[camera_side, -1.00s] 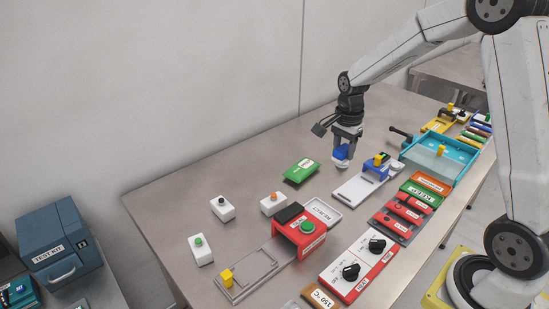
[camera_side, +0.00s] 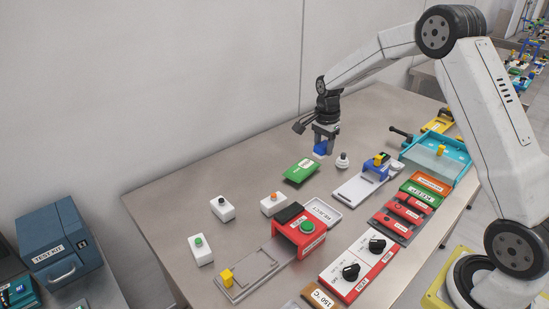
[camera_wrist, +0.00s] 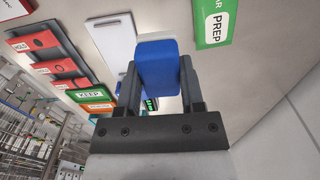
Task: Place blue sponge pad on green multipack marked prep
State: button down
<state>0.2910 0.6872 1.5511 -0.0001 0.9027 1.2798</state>
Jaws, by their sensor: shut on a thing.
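The blue sponge pad (camera_wrist: 158,68) is between the two fingers of my gripper (camera_wrist: 157,85) in the wrist view. In the side view my gripper (camera_side: 323,146) is shut on the blue pad (camera_side: 320,150) and holds it above the table, just behind and to the right of the green multipack. The green multipack (camera_side: 300,171) lies flat on the table in the side view. In the wrist view its green face (camera_wrist: 214,12) reads PREP at the top right, apart from the pad and cut by the frame's edge.
A small white round object with a dark top (camera_side: 342,161) stands right of the multipack. A white tray (camera_side: 352,190) with a blue clamp lies farther right. White button boxes (camera_side: 222,209) stand at the front left. The table behind the multipack is clear.

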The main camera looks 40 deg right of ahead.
send_over(309, 170)
jog(key=shift+s+f, duration=0.15)
jog(key=shift+f, duration=1.3)
jog(key=shift+s+f, duration=0.1)
jog(key=shift+f, duration=1.35)
jog(key=shift+w+f, duration=0.25)
jog(key=shift+f, duration=1.55)
jog(key=shift+f, duration=0.15)
jog(key=shift+c, duration=1.1)
grip_release()
jog(key=shift+r, duration=0.2)
notch_tip(309, 170, up, 12)
